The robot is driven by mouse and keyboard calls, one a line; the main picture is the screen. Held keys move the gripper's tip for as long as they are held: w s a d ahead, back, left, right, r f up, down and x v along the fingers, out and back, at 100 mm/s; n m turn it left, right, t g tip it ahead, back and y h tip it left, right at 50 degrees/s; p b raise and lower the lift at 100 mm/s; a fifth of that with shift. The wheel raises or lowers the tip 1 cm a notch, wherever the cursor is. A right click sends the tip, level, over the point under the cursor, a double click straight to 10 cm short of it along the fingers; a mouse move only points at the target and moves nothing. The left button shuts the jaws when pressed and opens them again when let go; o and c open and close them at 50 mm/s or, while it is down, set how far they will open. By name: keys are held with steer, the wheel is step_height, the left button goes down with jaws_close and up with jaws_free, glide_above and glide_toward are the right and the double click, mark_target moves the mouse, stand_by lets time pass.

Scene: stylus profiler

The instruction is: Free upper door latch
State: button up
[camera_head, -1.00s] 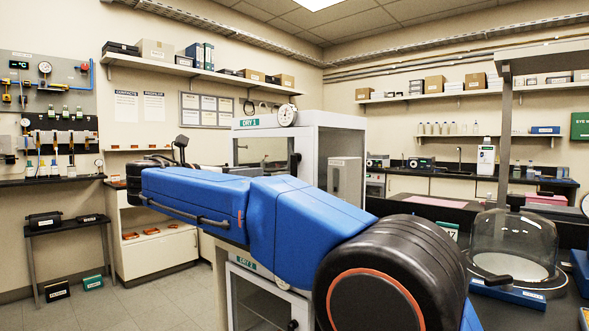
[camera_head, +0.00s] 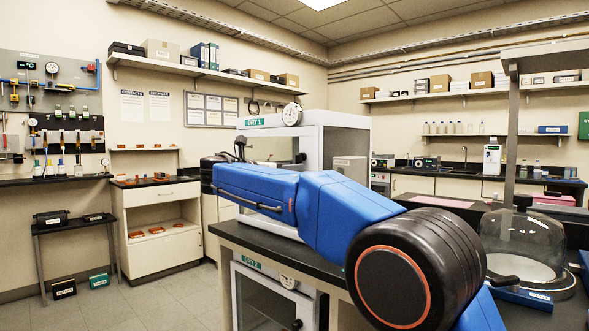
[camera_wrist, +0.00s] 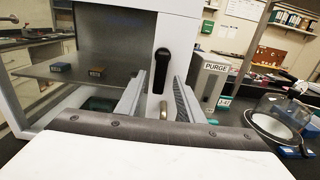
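The upper dry cabinet, labelled DRY 1 (camera_head: 345,133), is a white box with a glazed front, standing on a dark counter. In the wrist view its white door frame (camera_wrist: 200,24) fills the upper middle. A black upright latch handle (camera_wrist: 162,68) sits on that frame, with a small brass-coloured piece (camera_wrist: 163,110) below it. My gripper (camera_wrist: 160,78) is open, its two grey fingers apart on either side of the handle as seen from the wrist. Whether they touch it is not clear. In the head view my blue arm hides the gripper and the latch.
A lower cabinet, DRY 2 (camera_head: 270,295), is under the counter. A grey PURGE box (camera_wrist: 211,82) stands right of the fingers. A glass bell jar (camera_head: 522,245) stands on the right bench. Small labelled blocks (camera_wrist: 62,68) lie on a shelf inside the cabinet. Open floor (camera_head: 170,300) lies left.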

steer(key=shift+x, duration=1.15)
steer(key=shift+c, duration=0.6)
jaws_close()
steer(key=shift+w+a+r+m, duration=0.3)
steer(key=shift+a+r+m, duration=0.15)
steer(key=shift+m, duration=2.55)
steer(key=shift+w+a+r+m, duration=0.35)
steer(key=shift+r+m, duration=0.25)
steer(key=shift+m, duration=2.4)
steer(key=shift+w+a+r+m, duration=0.3)
steer(key=shift+a+r+m, duration=0.15)
steer(key=shift+m, duration=2.55)
steer(key=shift+r, duration=0.1)
